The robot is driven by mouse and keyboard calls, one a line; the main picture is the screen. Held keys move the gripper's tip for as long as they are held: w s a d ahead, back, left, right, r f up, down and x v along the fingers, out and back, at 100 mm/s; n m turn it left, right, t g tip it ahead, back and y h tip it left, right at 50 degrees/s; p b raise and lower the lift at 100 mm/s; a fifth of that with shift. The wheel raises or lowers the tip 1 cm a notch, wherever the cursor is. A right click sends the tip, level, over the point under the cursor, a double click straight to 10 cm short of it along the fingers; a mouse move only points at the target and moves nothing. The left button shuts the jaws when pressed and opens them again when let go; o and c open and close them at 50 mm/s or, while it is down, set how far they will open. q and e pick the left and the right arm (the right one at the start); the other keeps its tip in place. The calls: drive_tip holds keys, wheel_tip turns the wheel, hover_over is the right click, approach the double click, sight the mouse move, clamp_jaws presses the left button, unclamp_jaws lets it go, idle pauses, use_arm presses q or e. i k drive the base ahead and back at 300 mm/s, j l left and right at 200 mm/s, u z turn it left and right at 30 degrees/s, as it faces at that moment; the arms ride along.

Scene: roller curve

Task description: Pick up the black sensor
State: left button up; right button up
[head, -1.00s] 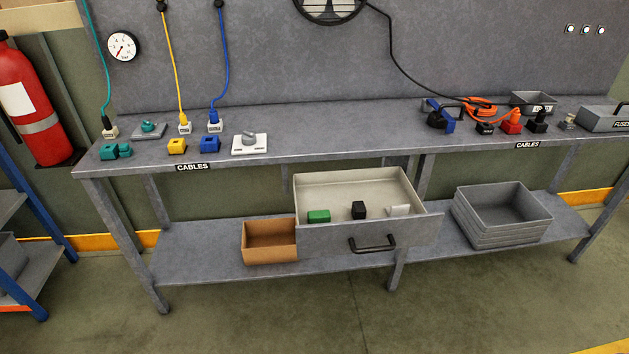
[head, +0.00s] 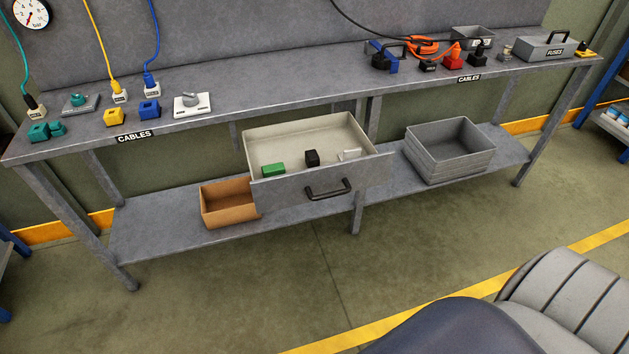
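The black sensor (head: 312,158) is a small dark block inside the open drawer (head: 292,190) under the workbench. It stands between a green block (head: 273,170) on its left and a white block (head: 350,155) on its right, apart from both. Neither of my grippers is in view.
The grey workbench (head: 250,108) holds plugs, sockets and cables. A brown box (head: 228,207) and stacked grey bins (head: 449,150) stand on the lower shelf beside the drawer. A grey ribbed shape with a dark rounded part (head: 570,300) fills the lower right. The floor before the drawer is clear.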

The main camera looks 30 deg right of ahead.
sight(312, 157)
drive_tip(key=i, duration=0.45)
drive_tip(key=i+z, duration=0.45)
drive_tip(key=i+j+z, duration=0.2)
drive_tip(key=i+z, duration=0.2)
drive_tip(key=i, duration=0.1)
